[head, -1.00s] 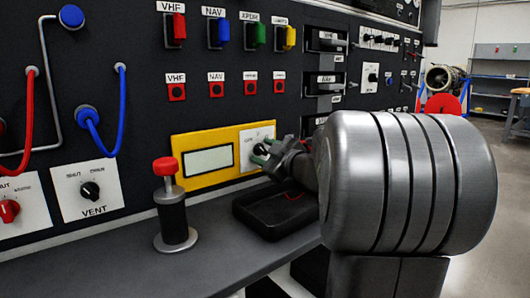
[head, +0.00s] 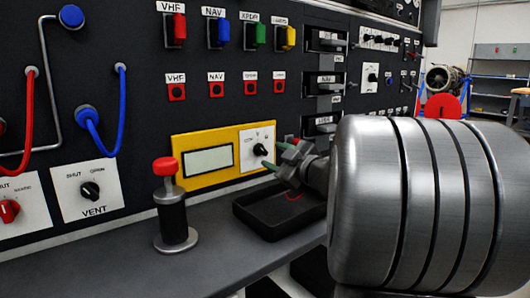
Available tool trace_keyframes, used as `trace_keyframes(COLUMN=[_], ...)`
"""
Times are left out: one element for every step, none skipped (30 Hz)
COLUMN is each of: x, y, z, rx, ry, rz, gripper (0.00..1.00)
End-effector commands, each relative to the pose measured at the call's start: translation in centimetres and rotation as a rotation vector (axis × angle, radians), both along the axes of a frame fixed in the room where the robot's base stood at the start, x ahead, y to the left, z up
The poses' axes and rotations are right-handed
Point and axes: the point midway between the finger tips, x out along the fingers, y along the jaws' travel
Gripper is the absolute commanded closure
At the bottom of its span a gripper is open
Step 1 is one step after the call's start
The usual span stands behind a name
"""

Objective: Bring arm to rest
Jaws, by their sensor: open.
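My gripper (head: 275,165) shows in the head view, small, in front of the yellow meter panel (head: 190,143). Its green-tipped fingers are open and point left toward the panel. They look apart from the black knob (head: 260,149) on the panel's white plate, and I see nothing between them. The large grey cylinder of my own arm fills the right side and hides part of the arm behind it.
A black tray (head: 250,218) with a red item lies on the grey counter (head: 120,265) below my gripper. A red-topped plunger (head: 170,205) stands upright to its left. Switches and hoses cover the wall panel. Open floor lies at the far right.

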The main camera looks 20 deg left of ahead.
Motion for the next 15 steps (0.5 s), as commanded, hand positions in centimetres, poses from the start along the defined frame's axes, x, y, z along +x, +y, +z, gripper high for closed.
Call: trace_keyframes(x=[0.01,0.01,0.01,0.01,0.0,0.01,0.02,0.02,0.02,0.03,0.05,0.13,0.21,0.32,0.52], y=[0.01,0.01,0.02,0.02,0.02,0.03,0.02,0.03,0.03,0.05,0.1,0.22,0.35,0.55,0.89], z=[0.0,0.0,0.0,0.0,0.01,0.01,0.01,0.01,0.01,0.01,0.01,0.0,0.0,0.0,0.02], rx=[0.0,0.0,0.0,0.0,0.0,0.0,0.0,0.0,0.0,0.0,0.0,0.0,0.0,0.0,0.001], ry=[0.0,0.0,0.0,0.0,0.0,0.0,0.0,0.0,0.0,0.0,0.0,0.0,0.0,0.0,0.0], rz=[0.0,0.0,0.0,0.0,0.0,0.0,0.0,0.0,0.0,0.0,0.0,0.001,0.001,0.001,0.002], gripper=[0.53,0.53,0.53,0.53,0.53,0.53,0.53,0.53,0.53,0.53,0.53,0.53,0.53,0.53,0.53])
